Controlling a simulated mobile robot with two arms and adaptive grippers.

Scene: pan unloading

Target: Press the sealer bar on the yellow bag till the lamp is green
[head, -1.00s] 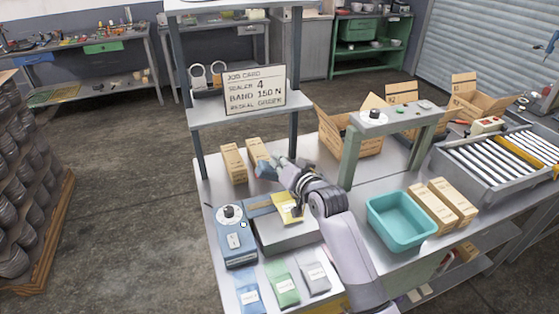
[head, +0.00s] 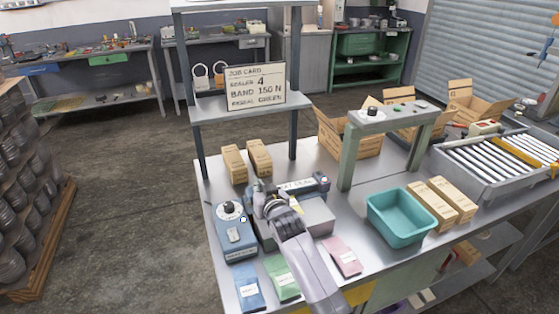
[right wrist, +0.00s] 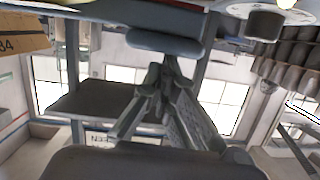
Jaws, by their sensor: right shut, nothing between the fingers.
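The heat sealer (head: 318,217) is a grey block on the bench, with its blue-grey sealer bar (head: 308,186) across its far side. My right gripper (head: 262,192) is shut and empty at the bar's left part. In the right wrist view its fingers (right wrist: 165,80) meet just below the blue bar (right wrist: 150,40); I cannot tell whether they touch. The yellow bag is hidden now. The blue control box (head: 237,240) has a black dial. The small lamp (head: 243,219) beside it looks pale, not clearly green. My left gripper is out of view.
Blue (head: 248,288), green (head: 281,279) and pink (head: 344,257) bags lie at the front. A teal bin (head: 400,218) and cartons (head: 440,203) stand right. Two cartons (head: 246,160) stand behind. The job card (head: 256,88) reads sealer 4, band 150 N, signal green.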

